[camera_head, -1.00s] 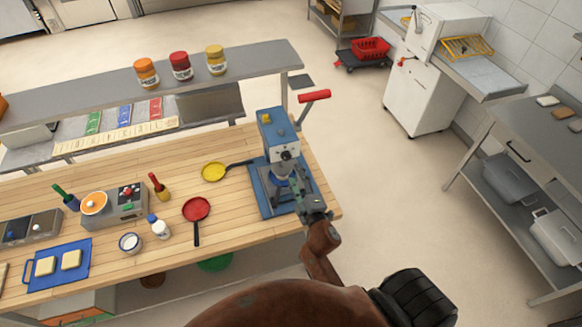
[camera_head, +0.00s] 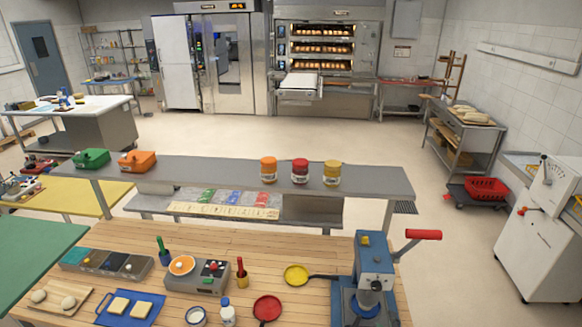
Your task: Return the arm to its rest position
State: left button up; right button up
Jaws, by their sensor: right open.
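Neither of my grippers nor my arms can be made out in the head view. A blue press (camera_head: 372,262) with a grey lever and red handle (camera_head: 423,234) stands at the right end of the wooden worktop (camera_head: 232,247). Its base is cut off by the bottom edge of the picture. The space in front of the press, nearer to me, is out of the picture.
A grey shelf (camera_head: 220,174) with several jars spans behind the worktop. A yellow pan (camera_head: 297,274), a red pan (camera_head: 267,308), a scale (camera_head: 195,278) and a blue board (camera_head: 112,310) lie on the worktop.

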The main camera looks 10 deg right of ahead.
jog(key=s+d+f+m+g, duration=0.6)
jog(key=s+f+m, duration=0.1)
jog(key=s+f, duration=0.15)
jog(key=s+a+f+m+g+y, duration=0.2)
jog(key=s+a+f+g, duration=0.15)
jog(key=s, duration=0.45)
jog(key=s+a+f+m+g+y, duration=0.1)
jog(key=s+a+f+m+g, duration=0.2)
jog(key=s, duration=0.5)
notch_tip(320, 180, down, 38)
jog(key=s+a+f+n+g+b, duration=0.1)
jog(key=s+a+n+g+b, duration=0.1)
jog(key=b, duration=0.6)
jog(key=s+f+b, duration=0.3)
jog(key=s+f, duration=0.6)
jog(key=f, duration=0.3)
jog(key=s+f+g+y+b, duration=0.1)
jog(key=s+f+b, duration=0.2)
jog(key=s+f, duration=0.7)
jog(key=shift+f+n, duration=0.3)
jog(key=shift+f, duration=0.55)
